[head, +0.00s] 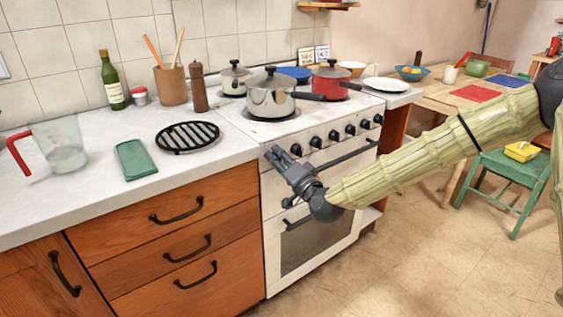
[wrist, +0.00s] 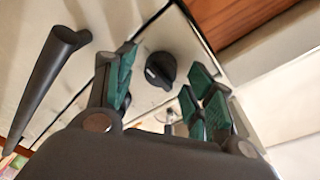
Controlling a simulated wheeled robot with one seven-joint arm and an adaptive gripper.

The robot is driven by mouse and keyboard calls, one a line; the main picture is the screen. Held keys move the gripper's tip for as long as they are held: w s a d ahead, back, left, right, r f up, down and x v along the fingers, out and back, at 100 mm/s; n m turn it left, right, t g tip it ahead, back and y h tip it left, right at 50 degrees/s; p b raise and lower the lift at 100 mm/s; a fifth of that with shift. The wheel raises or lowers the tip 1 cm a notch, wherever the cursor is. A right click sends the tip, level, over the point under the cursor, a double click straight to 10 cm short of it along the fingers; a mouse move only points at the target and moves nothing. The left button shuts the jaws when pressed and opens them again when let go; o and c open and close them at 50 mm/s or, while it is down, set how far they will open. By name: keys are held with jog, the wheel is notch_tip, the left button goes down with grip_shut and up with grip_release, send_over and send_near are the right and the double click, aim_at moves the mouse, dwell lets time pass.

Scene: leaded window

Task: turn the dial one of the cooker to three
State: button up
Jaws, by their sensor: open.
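The white cooker (head: 285,240) has a row of black dials along its front panel. The leftmost dial that shows clearly in the head view (head: 296,150) is close to my gripper (head: 282,163), which hides the panel's left end. In the wrist view a round black dial (wrist: 160,70) with a small pale mark sits near the panel's edge, between and beyond the fingertips. My gripper (wrist: 161,88) is open, with green-padded fingers spread on either side of that dial and no visible contact. The numbers around the dial cannot be read.
The oven handle (wrist: 48,75) runs close by the left finger in the wrist view. A steel pot (head: 270,98) and a red pot (head: 331,84) stand on the hob. Wooden drawers (head: 185,245) adjoin the cooker's left side. The floor (head: 400,260) in front is clear.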

jog(key=v, duration=1.2)
jog(key=s+f+n+g+h, duration=0.1)
jog(key=s+f+g, duration=0.25)
jog(key=f, duration=0.95)
jog(key=s+d+f+n+g+h, duration=0.1)
jog(key=s+d+f+g+h, duration=0.2)
jog(key=s+f, duration=0.85)
jog(key=s+d+f+n+g+h, duration=0.15)
jog(key=s+d+f+g, duration=0.3)
jog(key=s+f, duration=0.7)
jog(key=s+d+f+n+g+h, duration=0.1)
jog(key=s+d+f+g+h, duration=0.1)
jog(key=s+d+f, duration=0.4)
jog(key=s+d+f+n+g+h, duration=0.1)
jog(key=s+d+f+g, duration=0.2)
jog(key=s, duration=0.6)
notch_tip(320, 180, up, 17)
jog(key=p, duration=1.7)
jog(key=shift+w+d, duration=0.3)
jog(key=shift+w, duration=0.05)
